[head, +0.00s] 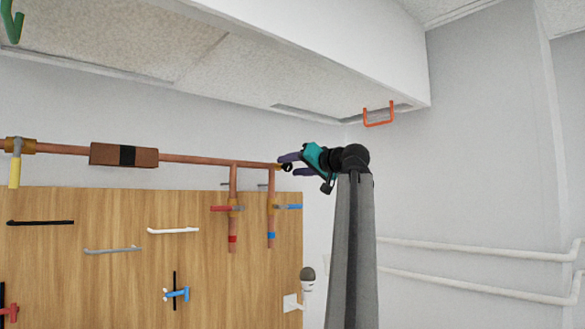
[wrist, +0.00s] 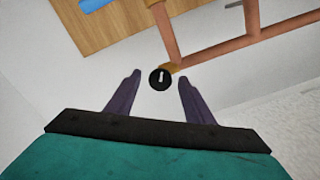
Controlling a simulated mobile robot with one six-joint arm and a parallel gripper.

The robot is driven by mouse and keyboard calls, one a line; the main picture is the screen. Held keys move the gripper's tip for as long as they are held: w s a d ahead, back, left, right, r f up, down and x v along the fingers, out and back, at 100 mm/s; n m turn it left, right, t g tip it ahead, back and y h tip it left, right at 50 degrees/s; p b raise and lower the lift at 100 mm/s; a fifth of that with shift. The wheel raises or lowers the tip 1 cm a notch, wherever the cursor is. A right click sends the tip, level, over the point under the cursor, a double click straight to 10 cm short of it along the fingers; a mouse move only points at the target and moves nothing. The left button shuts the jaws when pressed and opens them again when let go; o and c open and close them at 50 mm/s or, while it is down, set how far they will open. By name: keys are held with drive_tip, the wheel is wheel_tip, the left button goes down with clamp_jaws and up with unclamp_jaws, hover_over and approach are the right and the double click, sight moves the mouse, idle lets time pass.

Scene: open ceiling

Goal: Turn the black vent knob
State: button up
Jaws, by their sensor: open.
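The black vent knob (wrist: 159,79) is a small round black disc with a white bar mark, at the brass-coloured end of the copper pipe. It lies between and just beyond my two fingertips in the wrist view. My gripper (wrist: 160,75) is open, with one dark purple finger on each side of the knob and no visible contact. In the head view my teal gripper (head: 285,163) reaches left to the right end of the horizontal pipe, where the small black knob (head: 287,167) shows between the fingers.
The copper pipe (head: 200,160) runs along the wall above a wooden board (head: 100,260). Two branches drop from it, with a red-handled valve (head: 222,208) and a blue-handled valve (head: 290,206). A ceiling box with an orange handle (head: 378,123) hangs above. Right of the pipe end is bare wall.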

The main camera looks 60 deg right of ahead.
drive_tip(key=v, duration=1.3)
drive_tip(key=shift+s, duration=0.2)
drive_tip(key=shift+a, duration=0.1)
